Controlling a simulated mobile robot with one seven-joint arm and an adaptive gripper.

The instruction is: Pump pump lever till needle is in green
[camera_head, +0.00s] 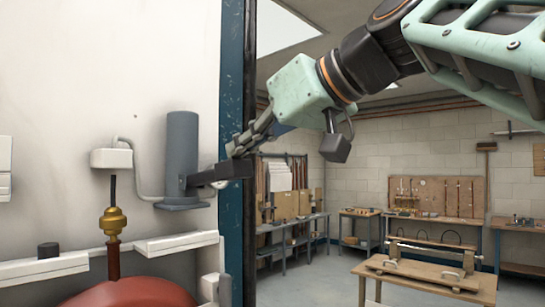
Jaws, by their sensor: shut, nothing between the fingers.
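The pump appears to be the upright grey cylinder (182,150) on the white wall at left. A short black lever (225,171) sticks out from its lower right side and points right, close to level. My gripper (234,152) reaches in from the upper right, with its fingers pointing down-left. It is shut with nothing held. Its fingertips are just above the outer part of the lever; I cannot tell whether they touch it. No gauge face, needle or green zone can be made out in this view.
A dark blue post (234,95) stands right behind the lever. Left of the cylinder are a white box (111,158), a brass fitting (113,221) and a red rounded tank (132,293). A wooden workbench (425,277) stands at right, with open floor before it.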

